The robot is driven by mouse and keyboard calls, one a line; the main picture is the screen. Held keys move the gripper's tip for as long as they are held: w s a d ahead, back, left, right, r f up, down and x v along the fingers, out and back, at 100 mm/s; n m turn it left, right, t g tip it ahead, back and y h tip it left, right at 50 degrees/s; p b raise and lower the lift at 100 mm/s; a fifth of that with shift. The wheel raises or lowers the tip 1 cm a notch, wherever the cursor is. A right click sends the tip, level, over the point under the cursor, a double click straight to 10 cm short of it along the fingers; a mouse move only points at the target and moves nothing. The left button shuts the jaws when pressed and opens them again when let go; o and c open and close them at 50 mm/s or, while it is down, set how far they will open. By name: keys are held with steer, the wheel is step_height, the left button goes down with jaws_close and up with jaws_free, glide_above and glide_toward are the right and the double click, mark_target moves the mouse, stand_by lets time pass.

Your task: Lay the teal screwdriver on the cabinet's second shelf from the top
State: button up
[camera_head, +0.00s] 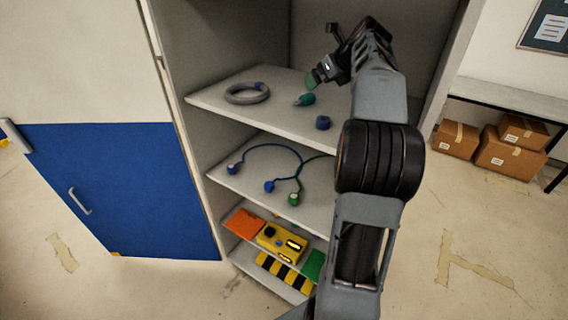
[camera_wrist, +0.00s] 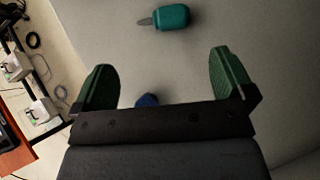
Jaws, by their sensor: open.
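The teal screwdriver (camera_head: 305,99) lies on the highest cabinet shelf in view (camera_head: 275,120). It also shows in the wrist view (camera_wrist: 172,17), with a thick teal handle and a short grey tip pointing left. My gripper (camera_head: 313,79) is above that shelf, just behind the screwdriver in the head view. In the wrist view, my gripper (camera_wrist: 164,62) is open, its green fingers wide apart and nothing gripped; the screwdriver lies beyond the fingertips. The cabinet's top is out of frame, so I cannot tell this shelf's number from the top.
A grey ring (camera_head: 247,94) and a blue cylinder (camera_head: 323,122) share the shelf. The shelf below (camera_head: 245,188) holds a stethoscope-like blue and green cable set (camera_head: 273,147). A blue door (camera_head: 130,190) stands left; cartons (camera_head: 510,152) sit right.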

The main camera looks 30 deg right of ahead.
steer(key=s+a+f+n+g, duration=0.1)
steer(key=s+a+f+n, duration=0.15)
steer(key=a+n, duration=0.55)
steer(key=s+a+f+n+g, duration=0.15)
steer(key=s+a+n, duration=0.35)
steer(key=a, duration=0.5)
steer(key=s+a+f+n, duration=0.5)
steer(key=s+f+n, duration=0.1)
steer(key=n, duration=0.4)
steer(key=s+a+f+n+g+h, duration=0.1)
steer(key=s+a+f+n, duration=0.5)
steer(key=s+n, duration=0.3)
steer(key=f+n, duration=0.1)
steer(key=n, duration=0.1)
steer(key=shift+s+f+n, duration=0.2)
steer(key=shift+f+n, duration=0.05)
steer(key=shift+n, duration=0.05)
steer(key=shift+a, duration=0.1)
step_height(320, 180, down, 3)
steer(key=b, duration=0.2)
steer(key=shift+w+f+g+b, duration=0.1)
steer(key=shift+g+b, duration=0.25)
